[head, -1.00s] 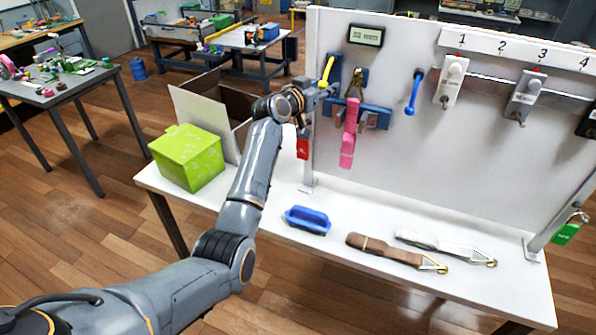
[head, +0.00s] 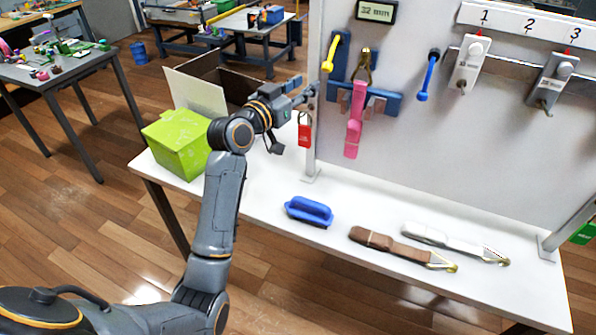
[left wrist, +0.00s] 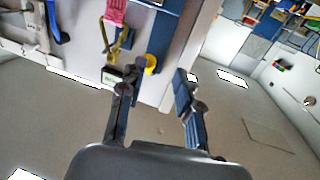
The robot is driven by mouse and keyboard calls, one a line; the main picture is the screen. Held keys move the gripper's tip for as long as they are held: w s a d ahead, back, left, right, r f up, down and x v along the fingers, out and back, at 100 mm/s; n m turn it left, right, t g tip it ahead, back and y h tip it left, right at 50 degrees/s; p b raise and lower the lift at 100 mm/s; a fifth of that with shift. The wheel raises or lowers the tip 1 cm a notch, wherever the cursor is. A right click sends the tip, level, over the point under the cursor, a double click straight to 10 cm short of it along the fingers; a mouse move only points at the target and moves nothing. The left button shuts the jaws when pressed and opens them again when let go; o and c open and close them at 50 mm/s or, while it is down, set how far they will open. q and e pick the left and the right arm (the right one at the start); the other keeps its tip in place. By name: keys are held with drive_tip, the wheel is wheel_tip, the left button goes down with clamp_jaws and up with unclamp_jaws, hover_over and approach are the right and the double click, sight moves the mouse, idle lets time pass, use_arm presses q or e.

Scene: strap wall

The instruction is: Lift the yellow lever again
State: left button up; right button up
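The yellow lever (head: 330,54) is at the left edge of the white wall panel, its free end slanting down and slightly left. It also shows in the left wrist view (left wrist: 151,64), close to the tip of one finger. My left gripper (head: 310,93) is just below the lever in the head view, beside the panel's left edge. In the left wrist view its two fingers (left wrist: 160,76) are apart with nothing between them. I cannot tell whether a finger touches the lever. My right gripper is in neither view.
A pink strap (head: 355,120) hangs on a blue bracket (head: 378,103) right of the lever. A red padlock (head: 304,132) hangs below my gripper. A blue lever (head: 428,76) is further right.

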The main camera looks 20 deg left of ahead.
use_arm(q)
drive_tip(key=s+d+f+n+g+y+b, duration=0.1)
drive_tip(key=s+f+g, duration=0.3)
drive_tip(key=f, duration=1.6)
drive_tip(key=shift+f+b, duration=0.3)
drive_tip(key=shift+b, duration=0.55)
drive_tip(key=shift+w, duration=0.1)
